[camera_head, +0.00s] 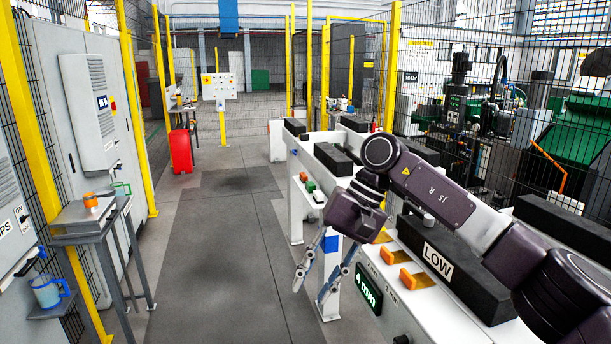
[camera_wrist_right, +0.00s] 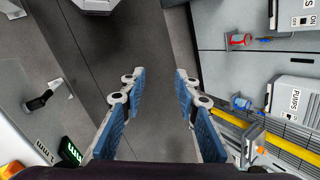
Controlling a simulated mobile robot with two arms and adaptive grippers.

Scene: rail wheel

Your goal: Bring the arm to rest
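My right arm (camera_head: 440,190) comes in from the right of the head view, bent over the white machine bench. My right gripper (camera_head: 325,282) hangs beside the bench's aisle side, its fingers pointing down toward the floor. Its two blue-padded fingers are wide apart with nothing between them. In the right wrist view the open fingers (camera_wrist_right: 158,100) frame only grey floor. My left arm and left gripper are not in view.
The white bench (camera_head: 400,322) carries orange switches (camera_head: 388,255), a LOW label (camera_head: 437,262) and a green display (camera_head: 368,289). A small side table (camera_head: 85,220) and grey cabinets (camera_head: 75,100) stand left. A red bin (camera_head: 181,151) stands farther back. The aisle floor (camera_head: 220,260) is clear.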

